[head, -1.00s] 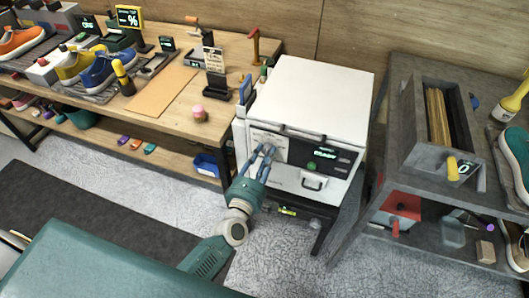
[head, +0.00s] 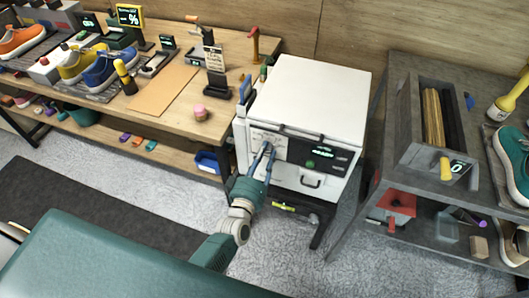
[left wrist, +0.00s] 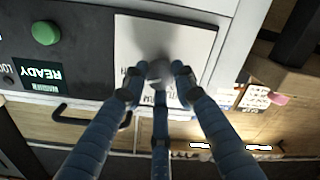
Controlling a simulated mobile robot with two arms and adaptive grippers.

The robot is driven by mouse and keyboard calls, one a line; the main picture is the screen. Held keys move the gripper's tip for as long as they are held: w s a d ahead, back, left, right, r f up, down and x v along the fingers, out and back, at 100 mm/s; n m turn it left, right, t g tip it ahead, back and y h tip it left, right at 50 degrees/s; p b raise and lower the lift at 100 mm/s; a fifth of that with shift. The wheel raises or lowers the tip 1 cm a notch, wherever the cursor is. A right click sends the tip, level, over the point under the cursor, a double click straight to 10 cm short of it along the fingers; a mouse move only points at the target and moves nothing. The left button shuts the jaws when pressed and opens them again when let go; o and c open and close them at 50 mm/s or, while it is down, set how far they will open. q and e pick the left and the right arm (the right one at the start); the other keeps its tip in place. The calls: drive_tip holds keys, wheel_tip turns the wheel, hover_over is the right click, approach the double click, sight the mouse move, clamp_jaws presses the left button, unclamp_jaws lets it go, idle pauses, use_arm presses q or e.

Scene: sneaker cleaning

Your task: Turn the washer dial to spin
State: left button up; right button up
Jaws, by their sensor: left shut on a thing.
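The washer (head: 312,92) is a white box with a dark display and a round green button (head: 310,164) on its front. Its dial is a small grey knob (left wrist: 157,72) on a white label panel (left wrist: 190,45) with printed words, mostly hidden behind the fingers. My left gripper (head: 267,149) is at the left part of the washer front. In the left wrist view its blue fingers (left wrist: 157,76) close around the dial. The display (left wrist: 42,74) there reads READY, upside down. Which word the dial points to cannot be told. My right gripper is out of view.
A wooden bench (head: 165,110) with sneakers and small stands is left of the washer. A grey shelf (head: 400,190) with a bin and sneakers stands on the right. A handle (head: 311,182) sticks out below the green button. The floor in front is clear.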

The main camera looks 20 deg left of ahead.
use_arm(q)
drive_tip(key=shift+w+r+m, duration=0.1)
drive_tip(key=shift+r+m, duration=0.1)
drive_tip(key=shift+m, duration=0.9)
drive_tip(key=o, duration=0.9)
drive_tip(key=shift+o, duration=1.3)
drive_tip(key=shift+f, duration=0.15)
drive_tip(key=s, duration=1.2)
drive_tip(key=shift+w, duration=0.1)
